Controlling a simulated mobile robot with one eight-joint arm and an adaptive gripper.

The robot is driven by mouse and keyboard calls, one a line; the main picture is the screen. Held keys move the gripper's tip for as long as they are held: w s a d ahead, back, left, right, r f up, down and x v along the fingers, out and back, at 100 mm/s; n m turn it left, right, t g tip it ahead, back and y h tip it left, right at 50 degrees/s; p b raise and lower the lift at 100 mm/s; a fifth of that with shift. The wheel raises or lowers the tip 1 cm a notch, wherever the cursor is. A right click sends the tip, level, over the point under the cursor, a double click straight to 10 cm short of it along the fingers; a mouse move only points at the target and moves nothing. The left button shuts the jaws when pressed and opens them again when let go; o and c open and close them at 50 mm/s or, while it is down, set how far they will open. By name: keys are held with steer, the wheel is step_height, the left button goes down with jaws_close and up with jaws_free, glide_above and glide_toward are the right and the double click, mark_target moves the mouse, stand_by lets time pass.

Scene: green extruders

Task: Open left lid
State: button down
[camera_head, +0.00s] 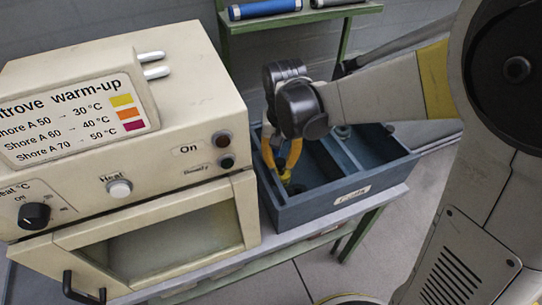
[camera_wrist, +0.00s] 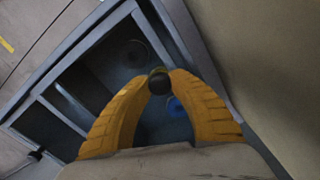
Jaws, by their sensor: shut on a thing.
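A blue-grey box (camera_head: 318,207) with a white label on its front stands right of the oven. Its inside is split by dividers, and dark open compartments show. My gripper (camera_head: 286,178) reaches down into the left part of the box. Its yellow fingers are closed on a small dark round piece with a yellowish rim (camera_wrist: 159,82). In the wrist view, the fingertips (camera_wrist: 159,76) meet at this piece above a compartment. A blue round thing (camera_wrist: 176,106) shows just beyond it, lower down. I cannot make out a separate left lid in either view.
The cream oven (camera_head: 160,205) with knobs and a warm-up sign stands close on the left, its wall beside the box. Open floor (camera_head: 272,287) shows in front of the bench.

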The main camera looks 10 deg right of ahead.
mark_target(322, 155)
steer(key=w+d, duration=0.1)
steer(key=d, duration=0.3)
steer(key=w+d, duration=0.1)
steer(key=d, duration=0.3)
steer(key=w+d, duration=0.1)
steer(key=d, duration=0.3)
steer(key=shift+w+d, duration=0.3)
steer(key=shift+d, duration=0.05)
steer(key=c, duration=1.1)
jaws_free()
step_height(322, 155, up, 12)
steer(key=shift+p, duration=0.3)
